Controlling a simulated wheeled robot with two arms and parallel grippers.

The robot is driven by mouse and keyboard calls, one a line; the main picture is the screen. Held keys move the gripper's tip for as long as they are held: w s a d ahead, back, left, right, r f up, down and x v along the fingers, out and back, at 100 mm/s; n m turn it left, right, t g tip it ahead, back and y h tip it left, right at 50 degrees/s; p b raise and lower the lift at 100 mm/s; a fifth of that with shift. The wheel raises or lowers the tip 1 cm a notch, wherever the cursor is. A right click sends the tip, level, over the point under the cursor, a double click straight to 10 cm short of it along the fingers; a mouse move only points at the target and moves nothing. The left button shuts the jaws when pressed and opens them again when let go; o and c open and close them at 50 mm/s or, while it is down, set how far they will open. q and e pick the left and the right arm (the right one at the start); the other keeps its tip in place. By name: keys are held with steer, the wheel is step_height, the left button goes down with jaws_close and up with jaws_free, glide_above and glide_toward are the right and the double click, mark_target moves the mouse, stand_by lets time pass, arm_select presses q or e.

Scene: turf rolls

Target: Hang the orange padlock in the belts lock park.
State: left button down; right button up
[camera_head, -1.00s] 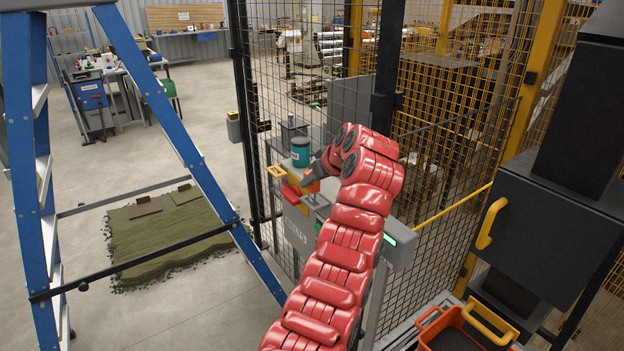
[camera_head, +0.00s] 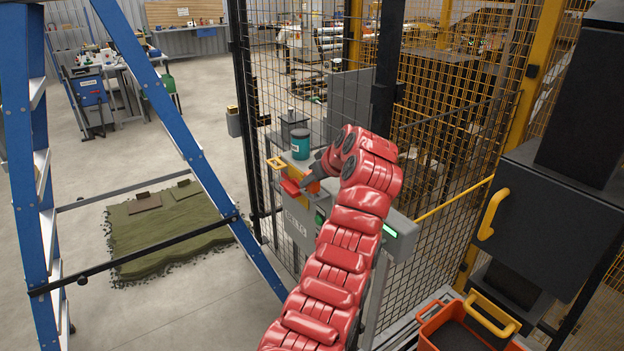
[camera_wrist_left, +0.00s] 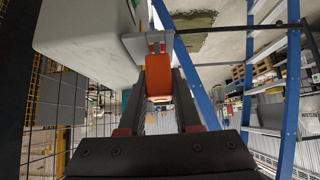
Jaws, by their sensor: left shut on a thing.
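My left gripper (camera_head: 310,184) is beside the grey control box (camera_head: 298,220) on the mesh fence. In the left wrist view, my left gripper (camera_wrist_left: 158,92) is shut on the orange padlock (camera_wrist_left: 158,80), which sits between its two dark fingers. The padlock's upper end is close to a small metal bracket (camera_wrist_left: 136,46) at the edge of a pale box; I cannot tell whether the shackle is through it. In the head view the padlock is mostly hidden by the gripper. I cannot make out which part is the belts lock park. My right gripper is not in view.
A teal can (camera_head: 300,145) stands on the box top, and a red part (camera_head: 290,187) with a yellow handle (camera_head: 275,164) is close to the gripper. A blue ladder (camera_head: 165,110) stands left, turf (camera_head: 165,235) lies beyond it, and an orange crate (camera_head: 432,326) is lower right.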

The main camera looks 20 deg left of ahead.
arm_select(q)
steer(key=shift+f, duration=0.45)
steer(key=c, duration=0.5)
jaws_free()
steer(key=shift+s, duration=0.1)
steer(key=shift+r+b, duration=0.1)
steer(key=shift+b, duration=0.2)
steer(key=shift+d+r, duration=0.2)
steer(key=shift+d, duration=0.05)
steer(key=b+v, duration=0.5)
steer(key=v, duration=1.1)
steer(key=shift+s+d+r, duration=0.15)
steer(key=shift+s+r, duration=0.05)
steer(key=shift+s, duration=0.05)
